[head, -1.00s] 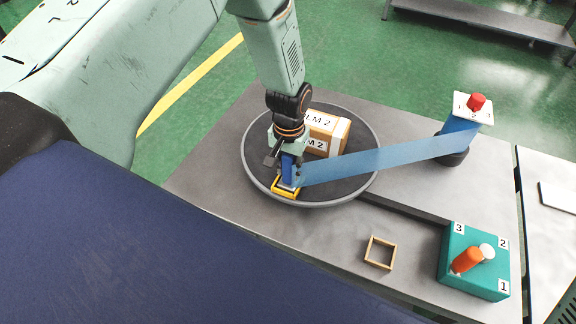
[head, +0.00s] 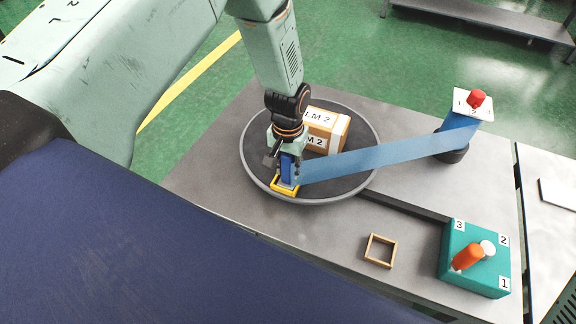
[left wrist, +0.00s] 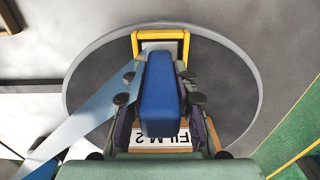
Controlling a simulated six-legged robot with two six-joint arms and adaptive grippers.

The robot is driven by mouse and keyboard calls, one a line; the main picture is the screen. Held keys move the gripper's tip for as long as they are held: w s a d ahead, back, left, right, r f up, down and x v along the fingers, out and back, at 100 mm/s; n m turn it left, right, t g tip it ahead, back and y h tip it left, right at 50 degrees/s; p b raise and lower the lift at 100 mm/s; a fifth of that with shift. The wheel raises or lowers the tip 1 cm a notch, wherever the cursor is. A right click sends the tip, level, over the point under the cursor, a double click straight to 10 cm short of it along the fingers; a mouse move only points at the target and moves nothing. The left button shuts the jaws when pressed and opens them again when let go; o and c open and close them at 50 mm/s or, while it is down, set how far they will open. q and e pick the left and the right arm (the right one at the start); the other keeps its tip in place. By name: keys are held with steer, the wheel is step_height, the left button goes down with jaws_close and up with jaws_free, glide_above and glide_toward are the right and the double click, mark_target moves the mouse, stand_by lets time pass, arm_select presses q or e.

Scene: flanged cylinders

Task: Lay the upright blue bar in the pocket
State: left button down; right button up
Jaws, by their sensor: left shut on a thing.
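The blue bar (head: 288,168) shows between the fingers of my left gripper (head: 287,165), over the near edge of the round turntable. In the left wrist view the bar (left wrist: 161,95) fills the space between the fingers. My left gripper is shut on it. A yellow frame (head: 283,192) lies at the turntable's edge, just beneath the bar; it also shows in the left wrist view (left wrist: 186,47). Its inside is pale where visible. I cannot tell whether the bar touches it. My right gripper is not in view.
A cardboard box (head: 325,130) marked FILM 2 stands on the turntable (head: 257,178) behind the gripper. A translucent blue strip (head: 400,156) runs right to a post with a red knob (head: 476,98). A wooden frame (head: 391,255) and teal box (head: 478,270) stand near the front.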

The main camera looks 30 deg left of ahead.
arm_select(q)
steer(key=c, duration=1.2)
jaws_free()
steer(key=shift+d, duration=0.1)
steer(key=shift+o, duration=1.1)
step_height(320, 180, up, 12)
